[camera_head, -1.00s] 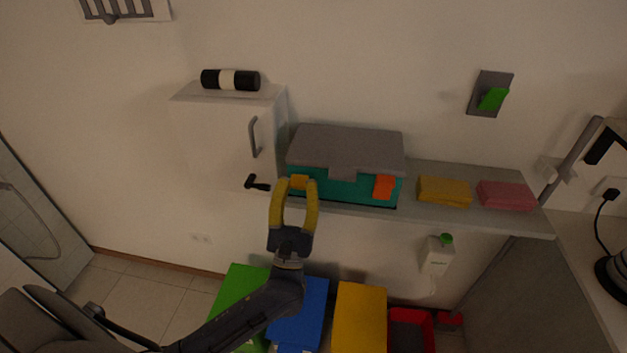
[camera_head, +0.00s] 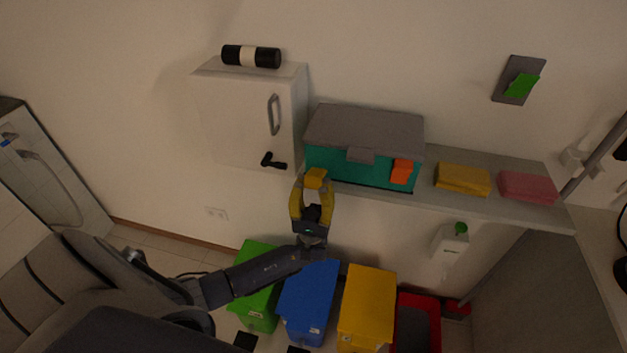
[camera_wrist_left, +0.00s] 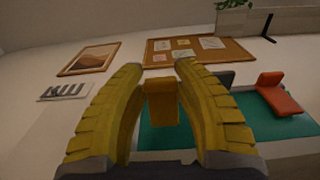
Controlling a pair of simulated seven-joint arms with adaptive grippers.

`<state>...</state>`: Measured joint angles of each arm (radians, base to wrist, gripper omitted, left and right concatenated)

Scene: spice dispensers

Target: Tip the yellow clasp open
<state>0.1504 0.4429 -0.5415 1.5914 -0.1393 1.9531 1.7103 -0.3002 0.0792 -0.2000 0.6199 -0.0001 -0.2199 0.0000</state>
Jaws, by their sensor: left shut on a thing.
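The teal box (camera_head: 340,174) with a grey lid (camera_head: 365,128) stands on the wall shelf, its lid down. The yellow clasp (camera_head: 316,175) is at the left of its front; in the left wrist view it shows as a yellow block (camera_wrist_left: 162,103) between my fingers. My left gripper (camera_head: 314,182) is shut on this clasp, in front of the box; its yellow fingers also frame the left wrist view (camera_wrist_left: 158,70). The orange clasp (camera_head: 402,171) at the right of the front juts outward in the left wrist view (camera_wrist_left: 277,92). My right gripper is out of view.
Yellow (camera_head: 462,178) and pink (camera_head: 527,187) blocks lie on the shelf (camera_head: 500,208) to the right. Green (camera_head: 258,300), blue (camera_head: 308,295) and yellow (camera_head: 367,300) bins stand below my arm.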

